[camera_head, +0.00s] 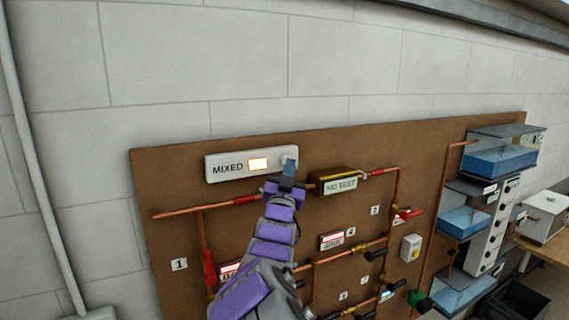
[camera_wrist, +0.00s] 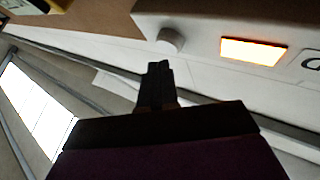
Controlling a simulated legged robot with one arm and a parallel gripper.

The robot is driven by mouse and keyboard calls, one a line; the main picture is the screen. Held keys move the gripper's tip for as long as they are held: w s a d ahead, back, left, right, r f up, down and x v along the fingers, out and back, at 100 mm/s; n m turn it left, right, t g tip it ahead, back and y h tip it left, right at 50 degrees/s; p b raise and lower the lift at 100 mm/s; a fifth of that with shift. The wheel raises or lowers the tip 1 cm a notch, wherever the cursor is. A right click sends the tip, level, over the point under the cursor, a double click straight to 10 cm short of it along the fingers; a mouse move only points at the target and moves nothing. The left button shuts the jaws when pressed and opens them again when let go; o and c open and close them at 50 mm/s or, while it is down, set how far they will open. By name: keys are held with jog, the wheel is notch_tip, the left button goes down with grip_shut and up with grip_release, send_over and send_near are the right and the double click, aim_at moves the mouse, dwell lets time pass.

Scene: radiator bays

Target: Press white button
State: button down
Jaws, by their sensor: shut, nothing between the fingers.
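The white round button sits at the right end of a white panel (camera_head: 222,174) labelled MIXED, beside a lit orange-white indicator (camera_head: 258,164). In the head view, the tip of my gripper (camera_head: 290,170) covers part of the button. In the wrist view, the button (camera_wrist: 170,41) stands out from the panel, with the lit indicator (camera_wrist: 253,51) to its right. My gripper's closed fingers (camera_wrist: 157,82) point toward the button with nothing held. The fingertips show just below the button in that view; I cannot tell whether they touch it.
A brown board (camera_head: 170,240) carries the panel, copper pipes, red valve handles and a brass box (camera_head: 338,183) reading NO TEST, close right of my gripper. Blue water tanks (camera_head: 500,160) stand at the right. The pale wall above the board is clear.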

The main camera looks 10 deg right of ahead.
jog(key=shift+s+d+b, duration=0.3)
jog(key=shift+s+b, duration=0.4)
jog(key=shift+s, duration=0.1)
jog(key=shift+s+d+b, duration=0.3)
jog(key=shift+s+b, duration=0.35)
jog(key=shift+s, duration=0.1)
jog(key=shift+s+d+b, duration=0.3)
jog(key=shift+s+b, duration=0.4)
jog(key=shift+s, duration=0.1)
jog(key=shift+a, duration=0.15)
